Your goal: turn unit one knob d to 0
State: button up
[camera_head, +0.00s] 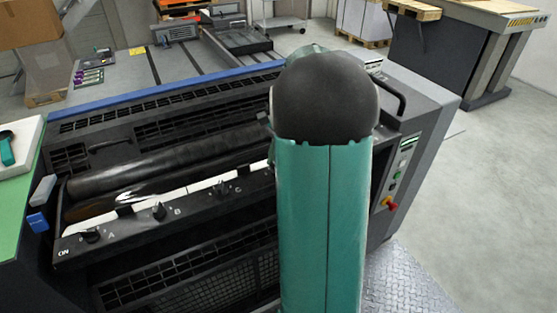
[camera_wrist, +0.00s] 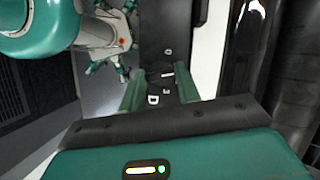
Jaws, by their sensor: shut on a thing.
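Unit one is the dark press with a black control ledge (camera_head: 190,208) along its near side. Knobs A (camera_head: 90,236), B (camera_head: 160,211) and C (camera_head: 222,188) show on the ledge in the head view. Knob d is hidden there behind my teal arm. In the wrist view, my gripper (camera_wrist: 160,82) has its two green fingers on either side of dark knob d (camera_wrist: 159,83), shut on it. The white letter D (camera_wrist: 153,99) is beside it. The knob's pointer and setting are too small and dark to read.
Black rollers (camera_head: 165,170) lie just behind the ledge. A side panel with buttons and a red emergency stop (camera_head: 387,203) stands to the right of my arm. A green-topped surface (camera_head: 15,190) is at the left. Open floor (camera_head: 470,210) lies at the right.

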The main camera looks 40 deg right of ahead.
jog(key=n+g, duration=0.1)
jog(key=n, duration=0.2)
jog(key=n+g, duration=0.1)
jog(key=n, duration=0.2)
jog(key=shift+w+h, duration=0.2)
jog(key=shift+h, duration=0.2)
jog(key=n+g, duration=0.1)
jog(key=n, duration=0.2)
jog(key=n+g+h, duration=0.1)
jog(key=n, duration=0.2)
jog(key=shift+w+a, duration=0.1)
jog(key=shift+h, duration=0.3)
jog(key=o, duration=1)
jog(key=v, duration=1.4)
